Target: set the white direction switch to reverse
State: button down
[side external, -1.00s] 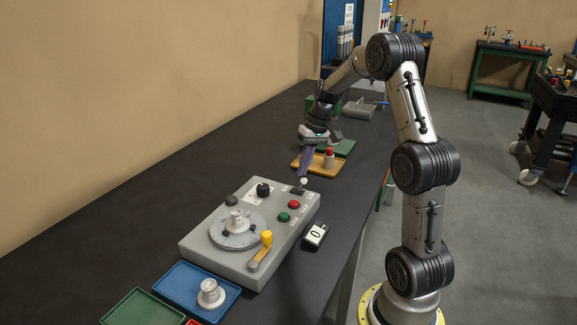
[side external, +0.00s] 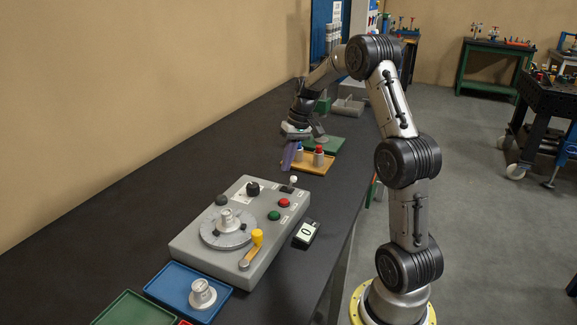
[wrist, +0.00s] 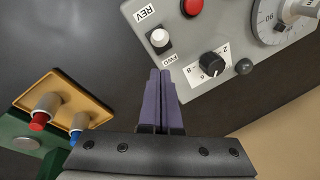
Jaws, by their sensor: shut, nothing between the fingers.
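The white direction switch (side external: 293,180) is a white-knobbed lever in a dark slot at the far right corner of the grey control box (side external: 182,247). In the wrist view, the switch (wrist: 160,38) sits between the REV label (wrist: 147,14) and the FWD label (wrist: 168,58). Its knob appears toward the REV side of the slot, but the angle makes its setting uncertain. My gripper (side external: 286,169) has its purple fingers shut and empty, behind the switch and apart from it.
An orange tray (side external: 298,168) with red-topped and blue-topped pegs lies close behind my gripper, beside a green tray (side external: 335,143). The box carries a red button (side external: 284,203), a green button (side external: 274,216), a dial (side external: 213,235) and a yellow-handled lever (side external: 257,238). Bare table lies left.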

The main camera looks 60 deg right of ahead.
jog(key=s+d+v, duration=0.1)
jog(key=v, duration=0.9)
jog(key=shift+s+d, duration=0.25)
jog(key=shift+s, duration=0.1)
jog(key=shift+r, duration=0.1)
